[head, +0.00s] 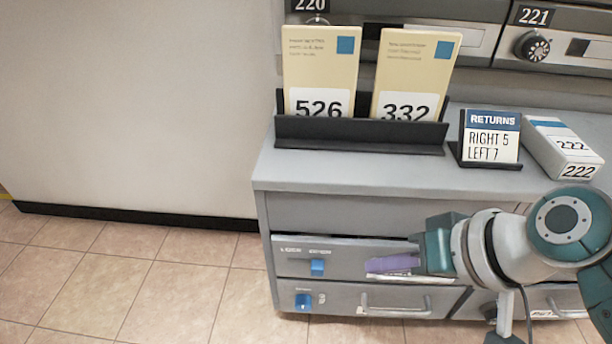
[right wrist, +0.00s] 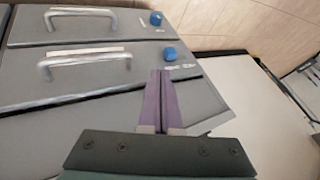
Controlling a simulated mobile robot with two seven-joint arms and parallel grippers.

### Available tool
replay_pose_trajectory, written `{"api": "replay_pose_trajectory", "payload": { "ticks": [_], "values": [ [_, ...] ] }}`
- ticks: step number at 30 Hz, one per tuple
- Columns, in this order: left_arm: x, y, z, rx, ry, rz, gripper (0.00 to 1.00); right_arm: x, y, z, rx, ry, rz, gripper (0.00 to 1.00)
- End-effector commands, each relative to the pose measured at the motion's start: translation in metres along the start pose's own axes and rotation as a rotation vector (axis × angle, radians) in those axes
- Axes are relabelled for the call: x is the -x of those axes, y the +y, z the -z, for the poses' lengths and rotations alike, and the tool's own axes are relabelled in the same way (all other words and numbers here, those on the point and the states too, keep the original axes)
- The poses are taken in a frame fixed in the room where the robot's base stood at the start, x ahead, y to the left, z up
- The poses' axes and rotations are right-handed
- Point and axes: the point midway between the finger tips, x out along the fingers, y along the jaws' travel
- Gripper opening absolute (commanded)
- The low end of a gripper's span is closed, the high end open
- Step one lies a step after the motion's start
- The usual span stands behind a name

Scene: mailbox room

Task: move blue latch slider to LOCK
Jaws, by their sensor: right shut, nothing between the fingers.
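A blue latch slider (head: 317,267) sits on the upper drawer front (head: 345,258) in the head view, below the right-hand one of two small labels; the left label seems to read LOCK. It also shows in the right wrist view (right wrist: 170,54), just beyond my fingertips. My right gripper (head: 368,265) has purple fingers, shut and empty, pointing left toward the slider with a gap between. In the right wrist view the fingertips (right wrist: 161,72) are close together. The gripper covers part of the drawer front. My left gripper is not in view.
A second blue piece (head: 303,301) is on the lower drawer, beside a bar handle (head: 395,304). On the cabinet top (head: 262,170) stand a black rack (head: 360,135) with two cards, a RETURNS sign (head: 491,137) and a box marked 222 (head: 562,147). Floor left of the cabinet is clear.

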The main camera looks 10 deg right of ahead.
Motion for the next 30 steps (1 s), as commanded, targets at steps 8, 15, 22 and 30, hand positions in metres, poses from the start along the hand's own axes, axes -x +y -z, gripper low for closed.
{"api": "replay_pose_trajectory", "payload": {
  "ticks": [8,15,22,30],
  "values": [
    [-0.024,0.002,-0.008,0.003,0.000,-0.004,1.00,-0.027,0.003,-0.003,0.001,0.000,0.001,0.00],
    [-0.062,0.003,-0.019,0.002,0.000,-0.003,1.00,-0.073,0.003,-0.004,0.002,0.000,0.002,0.00],
    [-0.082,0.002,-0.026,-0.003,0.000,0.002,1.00,-0.097,0.002,-0.002,0.002,0.000,-0.001,0.00],
    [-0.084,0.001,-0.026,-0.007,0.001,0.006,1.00,-0.100,0.000,-0.001,0.002,-0.001,-0.001,0.00]
  ]
}}
